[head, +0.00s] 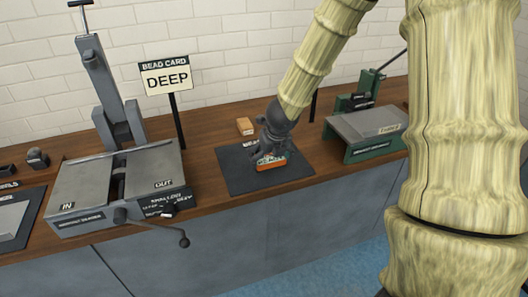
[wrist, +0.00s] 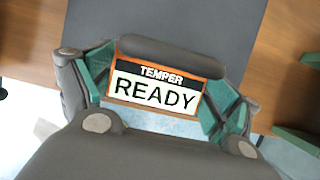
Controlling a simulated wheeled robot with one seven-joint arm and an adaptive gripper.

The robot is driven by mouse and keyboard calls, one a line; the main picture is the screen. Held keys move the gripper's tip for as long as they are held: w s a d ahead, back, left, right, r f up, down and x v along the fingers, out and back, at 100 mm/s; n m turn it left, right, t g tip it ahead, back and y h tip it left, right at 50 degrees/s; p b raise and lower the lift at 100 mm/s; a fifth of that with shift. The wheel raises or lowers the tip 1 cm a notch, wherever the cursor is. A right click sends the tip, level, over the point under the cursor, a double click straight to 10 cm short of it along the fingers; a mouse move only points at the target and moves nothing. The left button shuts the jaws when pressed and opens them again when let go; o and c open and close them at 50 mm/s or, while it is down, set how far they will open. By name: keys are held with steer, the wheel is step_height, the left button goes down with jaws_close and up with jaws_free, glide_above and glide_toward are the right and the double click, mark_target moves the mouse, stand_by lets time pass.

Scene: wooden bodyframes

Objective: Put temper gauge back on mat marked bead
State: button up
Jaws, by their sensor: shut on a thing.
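My gripper (head: 272,147) is shut on the temper gauge (head: 270,163), an orange-framed block. In the wrist view the gauge (wrist: 157,92) reads "TEMPER READY" and sits between the green finger pads of my gripper (wrist: 160,98). In the head view the gauge is at or just above a dark mat (head: 237,180) on the wooden bench. I cannot tell whether it touches the mat. My gripper hides most of the mat's label.
A grey bead machine (head: 120,180) with "IN" and "OUT" plates stands left of the mat. Behind it a sign (head: 165,76) reads "BEAD CARD DEEP". A small wooden block (head: 245,126) lies behind the mat. A green machine (head: 365,130) stands to the right.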

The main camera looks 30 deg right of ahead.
mark_target(269, 155)
steer(key=shift+w+d+f+p, duration=0.1)
steer(key=shift+w+d+p, duration=0.3)
steer(key=shift+w, duration=0.5)
steer(key=shift+w+d+f+p, duration=0.15)
steer(key=shift+w+p, duration=0.45)
steer(key=shift+w, duration=0.35)
steer(key=shift+w+d+r+p, duration=0.1)
steer(key=shift+w+d+p, duration=0.3)
steer(key=shift+w, duration=0.5)
steer(key=shift+w+f+b, duration=0.15)
steer(key=shift+f+b, duration=0.9)
steer(key=shift+f, duration=0.85)
steer(key=shift+a, duration=0.1)
steer(key=shift+f, duration=0.15)
steer(key=o, duration=1.1)
steer(key=shift+c, duration=0.2)
steer(key=shift+r, duration=0.3)
steer(key=p+v, duration=0.5)
steer(key=v, duration=0.7)
steer(key=shift+f+p, duration=0.15)
steer(key=shift+p, duration=0.15)
